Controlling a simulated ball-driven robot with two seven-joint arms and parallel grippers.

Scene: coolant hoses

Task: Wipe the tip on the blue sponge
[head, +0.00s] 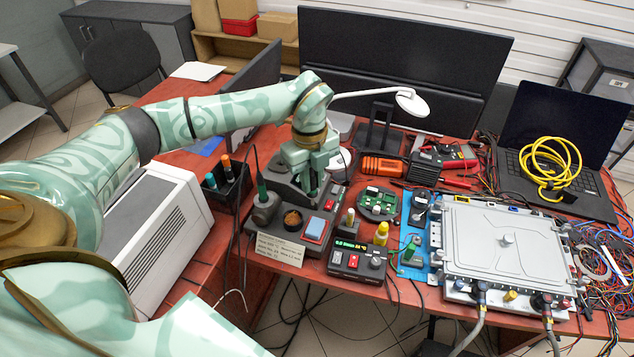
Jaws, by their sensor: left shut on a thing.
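The blue sponge (316,228) sits in a red-edged tray at the front of the soldering station, right of a round holder of brass wool (292,219). My left gripper (313,190) is above and behind the sponge, pointing down over the dark station. It is apart from the sponge in the picture. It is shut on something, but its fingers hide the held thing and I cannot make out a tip. A green-handled soldering iron (262,188) stands left of the gripper at a grey holder (265,208). My right gripper is not in view.
A small power unit (357,262), a yellow-capped bottle (381,233) and a green circuit board (378,201) crowd the right side. A grey cold plate (507,241) lies farther right. A pen holder (228,186) stands left. A lamp (411,101) overhangs behind.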

